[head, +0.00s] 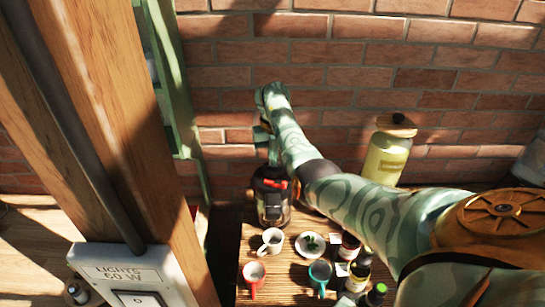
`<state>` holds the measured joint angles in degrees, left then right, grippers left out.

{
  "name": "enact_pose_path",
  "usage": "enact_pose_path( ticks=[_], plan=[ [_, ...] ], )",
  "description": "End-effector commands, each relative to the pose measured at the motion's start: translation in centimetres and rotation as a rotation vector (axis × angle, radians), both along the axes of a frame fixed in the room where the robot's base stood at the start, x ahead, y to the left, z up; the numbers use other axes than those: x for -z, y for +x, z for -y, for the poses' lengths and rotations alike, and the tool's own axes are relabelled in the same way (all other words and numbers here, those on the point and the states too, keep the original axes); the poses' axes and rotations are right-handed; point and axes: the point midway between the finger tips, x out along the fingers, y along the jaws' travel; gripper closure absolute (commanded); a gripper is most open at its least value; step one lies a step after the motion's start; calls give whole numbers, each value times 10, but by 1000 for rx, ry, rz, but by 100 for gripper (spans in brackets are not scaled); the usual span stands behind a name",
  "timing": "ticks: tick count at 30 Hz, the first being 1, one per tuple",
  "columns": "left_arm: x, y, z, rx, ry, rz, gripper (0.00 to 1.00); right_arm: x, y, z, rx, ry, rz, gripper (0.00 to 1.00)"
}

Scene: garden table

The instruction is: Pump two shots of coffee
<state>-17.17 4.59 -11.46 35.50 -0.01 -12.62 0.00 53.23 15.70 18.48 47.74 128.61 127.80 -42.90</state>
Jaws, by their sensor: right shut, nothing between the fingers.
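A dark coffee pump pot (271,206) with red parts near its top stands on the wooden table, close to the brick wall. My right arm reaches in from the right, and its wrist bends down above the pot. My right gripper (273,160) is shut with nothing in it, over the top of the pot; I cannot tell whether it touches the pump top. In front of the pot are a white mug (270,241), a red mug (254,274) and a teal mug (319,275). My left gripper is not in view.
A yellow jar (386,158) with a wooden lid stands behind my forearm. A wooden post (125,130) with a light switch box (133,277) blocks the left.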

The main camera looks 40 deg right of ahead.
Motion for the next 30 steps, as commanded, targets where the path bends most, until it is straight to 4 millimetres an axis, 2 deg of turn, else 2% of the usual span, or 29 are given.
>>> enact_pose_path(
  ticks=[25,30],
  plan=[
    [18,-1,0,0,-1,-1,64,23,0,-1,0,1,-3,100],
    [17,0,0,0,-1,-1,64,22,-1,-1,-1,1,-3,100]
  ],
)
